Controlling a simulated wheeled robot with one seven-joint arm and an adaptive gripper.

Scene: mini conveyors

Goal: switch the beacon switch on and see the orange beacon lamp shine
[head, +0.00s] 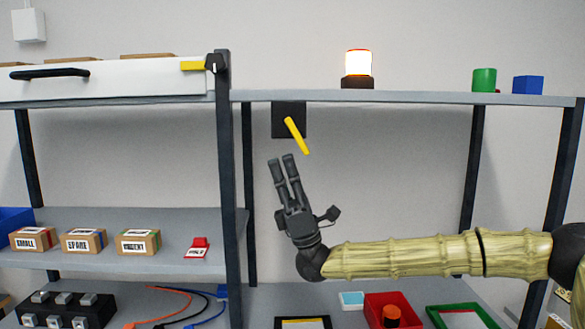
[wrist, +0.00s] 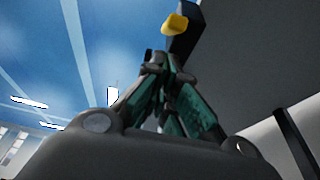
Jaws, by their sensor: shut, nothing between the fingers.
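The beacon lamp (head: 358,64) stands on the top shelf and shines bright white with an orange glow at its rim, on a dark base. The beacon switch is a black plate (head: 283,122) below the shelf edge, with a yellow lever (head: 297,136) that slants down to the right. My gripper (head: 281,160) is shut and empty, pointing up just below the switch. A gap shows between its fingertips and the lever. In the wrist view the yellow lever (wrist: 175,23) shows end-on beyond the shut fingers (wrist: 162,62).
A green cylinder (head: 484,79) and a blue block (head: 528,85) stand on the top shelf at right. A dark post (head: 232,190) rises left of my gripper. Labelled boxes (head: 84,240) sit on the left shelf. A red bin (head: 408,300) is below my arm.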

